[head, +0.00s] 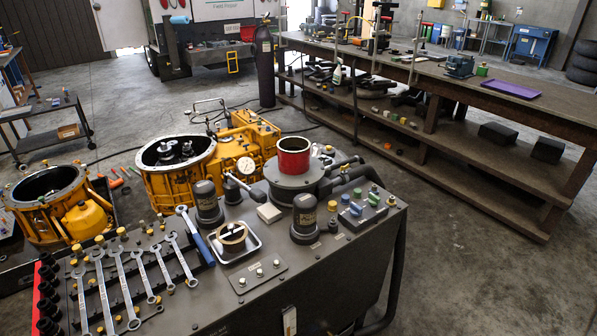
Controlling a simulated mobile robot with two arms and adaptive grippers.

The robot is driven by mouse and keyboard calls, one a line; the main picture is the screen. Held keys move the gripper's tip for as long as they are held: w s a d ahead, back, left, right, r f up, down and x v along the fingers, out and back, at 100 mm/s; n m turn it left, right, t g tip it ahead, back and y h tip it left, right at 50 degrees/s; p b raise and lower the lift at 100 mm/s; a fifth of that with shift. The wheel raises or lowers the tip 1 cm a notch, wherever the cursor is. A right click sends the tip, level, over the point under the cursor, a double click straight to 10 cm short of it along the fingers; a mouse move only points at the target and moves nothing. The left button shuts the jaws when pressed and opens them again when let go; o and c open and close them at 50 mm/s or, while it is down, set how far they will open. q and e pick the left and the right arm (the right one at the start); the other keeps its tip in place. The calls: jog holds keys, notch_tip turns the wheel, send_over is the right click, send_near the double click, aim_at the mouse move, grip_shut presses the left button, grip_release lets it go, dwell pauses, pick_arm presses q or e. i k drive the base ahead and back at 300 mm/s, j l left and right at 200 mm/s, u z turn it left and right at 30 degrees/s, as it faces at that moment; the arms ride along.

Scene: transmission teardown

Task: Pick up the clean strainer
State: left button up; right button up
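I cannot tell for sure which thing is the clean strainer. A brown ring-shaped part (232,233) with a dark opening lies in a small metal tray (252,251) on top of a dark grey machine cabinet. A red open cylinder (292,162) stands upright on a round grey base behind it, on the same cabinet. Neither of my grippers shows in the head view.
The grey cabinet (330,262) carries several wrenches (178,255), dark canisters (305,215) and a valve block (362,212). Yellow transmission housings (180,178) stand behind it. A long workbench (540,108) runs along the right, with open floor (470,265) in front.

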aim_at(326, 160)
jog(key=u, duration=0.45)
jog(key=i+l+u, duration=0.1)
jog(key=l+u, duration=1.4)
jog(key=l, duration=0.1)
